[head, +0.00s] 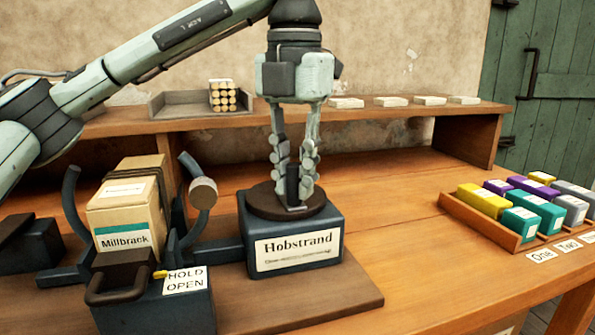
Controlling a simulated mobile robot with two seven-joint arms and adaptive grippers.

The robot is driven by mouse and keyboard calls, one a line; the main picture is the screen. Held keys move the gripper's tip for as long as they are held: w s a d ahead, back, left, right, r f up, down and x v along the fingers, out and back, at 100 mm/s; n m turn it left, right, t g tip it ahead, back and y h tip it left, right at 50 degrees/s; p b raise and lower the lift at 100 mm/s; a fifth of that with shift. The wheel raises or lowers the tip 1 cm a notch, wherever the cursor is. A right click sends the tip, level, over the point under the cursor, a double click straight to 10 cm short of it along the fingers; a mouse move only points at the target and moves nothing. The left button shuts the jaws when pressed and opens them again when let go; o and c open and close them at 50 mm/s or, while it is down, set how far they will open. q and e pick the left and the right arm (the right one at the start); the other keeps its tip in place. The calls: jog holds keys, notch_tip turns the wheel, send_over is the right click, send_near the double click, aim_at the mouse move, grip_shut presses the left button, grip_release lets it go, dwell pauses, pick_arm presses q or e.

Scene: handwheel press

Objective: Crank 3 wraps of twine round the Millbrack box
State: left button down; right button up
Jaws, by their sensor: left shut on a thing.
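The Millbrack box (122,215), tan with a white and green label, sits in a dark cradle between curved arms (75,205). The fingers hide part of the knob. My right gripper is not in view.
A HOLD OPEN block (160,310) with a dark handle (120,283) stands in front of the box. A tray (480,222) of coloured boxes lies right. The shelf (390,110) runs behind. Table between is clear.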

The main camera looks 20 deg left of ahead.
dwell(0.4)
pick_arm(q)
jog(key=c, duration=1.4)
grip_release()
jog(key=shift+r, duration=0.1)
notch_tip(320, 180, up, 12)
jog(key=shift+f, duration=0.1)
